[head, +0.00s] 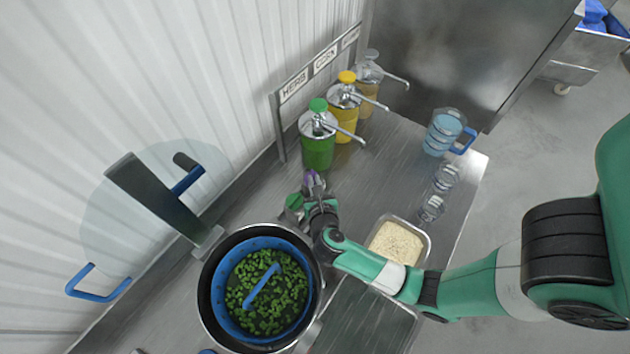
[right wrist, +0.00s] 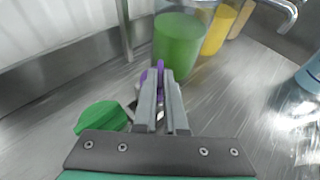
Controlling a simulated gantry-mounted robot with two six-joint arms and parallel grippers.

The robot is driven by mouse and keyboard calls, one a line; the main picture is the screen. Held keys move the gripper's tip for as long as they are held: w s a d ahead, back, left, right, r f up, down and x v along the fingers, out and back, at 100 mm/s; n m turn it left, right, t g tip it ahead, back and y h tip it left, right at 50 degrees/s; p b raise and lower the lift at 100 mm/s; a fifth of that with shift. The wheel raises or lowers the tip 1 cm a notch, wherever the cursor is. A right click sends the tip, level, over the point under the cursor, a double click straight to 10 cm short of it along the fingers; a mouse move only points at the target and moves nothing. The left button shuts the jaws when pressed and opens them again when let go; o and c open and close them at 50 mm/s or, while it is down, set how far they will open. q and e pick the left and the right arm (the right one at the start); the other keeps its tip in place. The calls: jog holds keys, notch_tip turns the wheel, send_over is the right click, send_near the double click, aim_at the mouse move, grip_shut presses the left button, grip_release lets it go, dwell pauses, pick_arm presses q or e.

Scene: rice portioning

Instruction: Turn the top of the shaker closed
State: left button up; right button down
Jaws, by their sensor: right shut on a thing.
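A small container with a green part (head: 293,202), which looks like the shaker, stands on the metal counter between the pot and the green dispenser. A green round part (right wrist: 101,117) also shows in the right wrist view, left of my fingers. My right gripper (head: 315,197) is beside it, with its fingers close together. In the right wrist view the gripper (right wrist: 163,95) is shut on a thin purple piece (right wrist: 160,69), which also shows in the head view (head: 310,178). The fingers hide how the purple piece joins the shaker. My left gripper is out of view.
A dark pot (head: 210,262) holds a blue basket (head: 222,298) of green pieces. A rice tray (head: 424,250) is right of my right gripper. Pump dispensers (head: 318,150) line the wall. A blue-handled jug (head: 440,133) and clear containers (head: 432,208) stand farther right.

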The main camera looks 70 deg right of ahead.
jog(key=shift+f, duration=0.1)
jog(key=c, duration=1)
grip_release()
jog(key=shift+o, duration=0.2)
jog(key=v, duration=0.7)
jog(key=shift+s+a+p, duration=0.2)
jog(key=shift+a+p, duration=0.05)
jog(key=shift+p, duration=0.15)
